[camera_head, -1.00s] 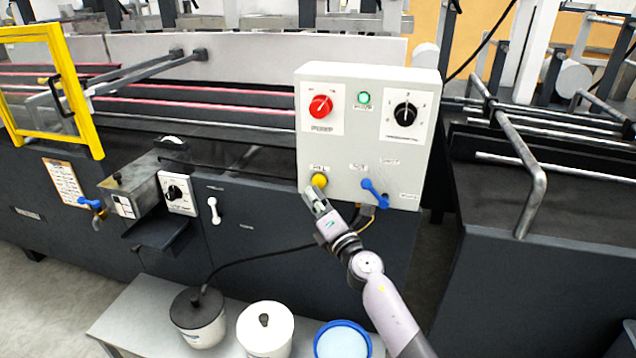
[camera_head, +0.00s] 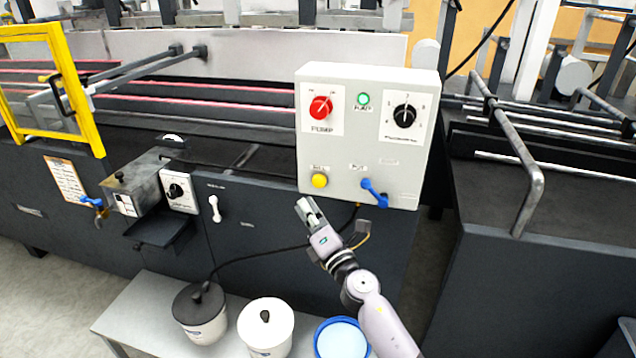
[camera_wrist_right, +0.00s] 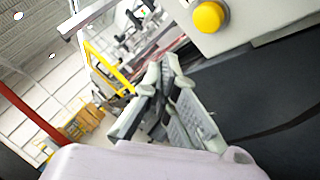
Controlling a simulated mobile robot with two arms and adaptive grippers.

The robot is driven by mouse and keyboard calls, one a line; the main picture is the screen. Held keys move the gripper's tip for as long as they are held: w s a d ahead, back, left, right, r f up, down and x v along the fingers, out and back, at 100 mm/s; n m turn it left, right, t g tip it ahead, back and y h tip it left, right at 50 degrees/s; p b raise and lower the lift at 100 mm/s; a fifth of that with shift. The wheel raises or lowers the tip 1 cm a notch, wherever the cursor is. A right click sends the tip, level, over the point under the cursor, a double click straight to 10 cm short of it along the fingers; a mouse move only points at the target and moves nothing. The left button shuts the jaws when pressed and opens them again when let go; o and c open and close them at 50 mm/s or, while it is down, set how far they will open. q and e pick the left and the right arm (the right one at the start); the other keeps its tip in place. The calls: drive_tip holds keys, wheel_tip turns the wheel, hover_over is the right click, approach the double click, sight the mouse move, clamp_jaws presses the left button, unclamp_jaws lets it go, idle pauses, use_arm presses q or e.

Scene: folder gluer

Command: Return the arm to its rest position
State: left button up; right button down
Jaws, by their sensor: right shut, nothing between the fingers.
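My right gripper (camera_head: 308,207) is just below the lower left corner of the white control box (camera_head: 345,150) in the head view. Its fingers are shut and empty, and it is apart from the box. In the right wrist view the closed fingers (camera_wrist_right: 172,100) point up, with the yellow button (camera_wrist_right: 209,17) above and to the right of them. The same yellow button shows on the box's front in the head view (camera_head: 319,180). My left gripper is not in view.
The box also carries a red knob (camera_head: 320,107), a black knob (camera_head: 404,116) and a blue lever (camera_head: 374,192). Below, a grey bench (camera_head: 140,318) holds two white lidded pots (camera_head: 265,332) and a blue-rimmed container (camera_head: 341,340). A dark cable (camera_head: 250,257) runs behind my right arm.

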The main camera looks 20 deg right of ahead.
drive_tip(key=s+d+f+m+g+h, duration=0.1)
drive_tip(key=s+f+m+g, duration=0.15)
drive_tip(key=f, duration=0.75)
drive_tip(key=s+d+f+m+g+h, duration=0.15)
drive_tip(key=s+f+m, duration=0.25)
drive_tip(key=f, duration=0.7)
drive_tip(key=s+f+m+g, duration=0.3)
drive_tip(key=f+m, duration=0.1)
drive_tip(key=f, duration=0.6)
drive_tip(key=s+d+f+m+g+h+p, duration=0.15)
drive_tip(key=s+f+m+g, duration=0.4)
drive_tip(key=s+f, duration=1.2)
drive_tip(key=s+f+m+g, duration=0.2)
drive_tip(key=s+f, duration=0.2)
drive_tip(key=s, duration=0.6)
drive_tip(key=s+f+m+g, duration=0.2)
drive_tip(key=s+f+m, duration=0.1)
drive_tip(key=s, duration=0.8)
drive_tip(key=s+f+m+g, duration=0.2)
drive_tip(key=s+f, duration=0.3)
drive_tip(key=s, duration=0.5)
drive_tip(key=shift+s+d+m+g, duration=0.35)
drive_tip(key=shift+s+d+m, duration=0.05)
drive_tip(key=shift+d+m, duration=0.1)
drive_tip(key=c, duration=2.3)
unclamp_jaws()
drive_tip(key=shift+w+f, duration=0.1)
